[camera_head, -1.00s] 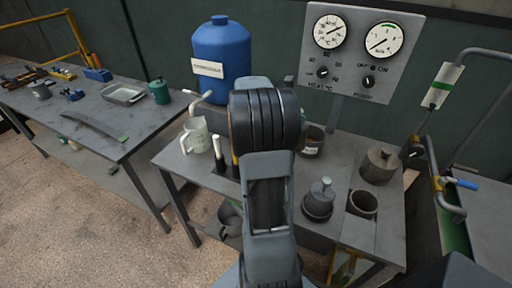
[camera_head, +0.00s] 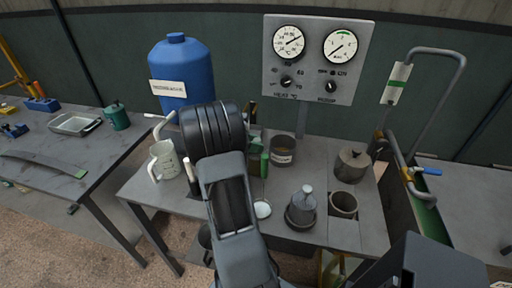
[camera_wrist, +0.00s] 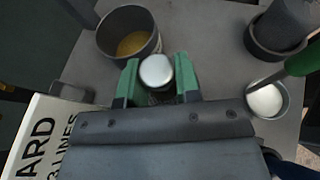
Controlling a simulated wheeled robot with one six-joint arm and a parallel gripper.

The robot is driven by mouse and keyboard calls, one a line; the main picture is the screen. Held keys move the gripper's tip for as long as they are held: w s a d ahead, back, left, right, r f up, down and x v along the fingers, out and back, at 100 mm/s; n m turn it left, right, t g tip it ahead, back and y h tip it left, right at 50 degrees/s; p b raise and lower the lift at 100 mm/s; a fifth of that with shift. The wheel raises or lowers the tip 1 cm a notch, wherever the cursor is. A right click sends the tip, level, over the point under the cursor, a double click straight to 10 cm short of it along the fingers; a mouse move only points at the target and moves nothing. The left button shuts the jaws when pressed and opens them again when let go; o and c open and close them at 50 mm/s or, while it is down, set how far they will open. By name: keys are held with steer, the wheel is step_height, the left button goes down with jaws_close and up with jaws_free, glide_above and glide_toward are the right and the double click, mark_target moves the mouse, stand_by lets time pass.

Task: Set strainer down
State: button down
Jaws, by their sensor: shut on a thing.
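My gripper (camera_wrist: 157,85) has green fingers and is shut on a small metal cylinder with a pale round top (camera_wrist: 156,70). This is likely the strainer, but its lower part is hidden between the fingers. In the head view my gripper (camera_head: 259,160) is partly hidden by my own arm, left of a grey pot (camera_head: 282,150). The pot, holding amber liquid, shows just ahead of the fingers in the wrist view (camera_wrist: 108,42). Whether the held thing touches the table is not clear.
A knobbed grey weight (camera_head: 302,212), an open cup (camera_head: 343,205), a lidded pot (camera_head: 351,165) and a pale jug (camera_head: 165,160) share the table (camera_head: 240,232).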

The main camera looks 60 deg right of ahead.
steer(key=shift+f, duration=0.6)
steer(key=shift+f, duration=0.2)
steer(key=c, duration=0.8)
jaws_free()
steer(key=shift+r, duration=0.1)
steer(key=shift+r, duration=0.2)
steer(key=b+v, duration=0.1)
steer(key=v, duration=1.1)
steer(key=shift+f, duration=0.15)
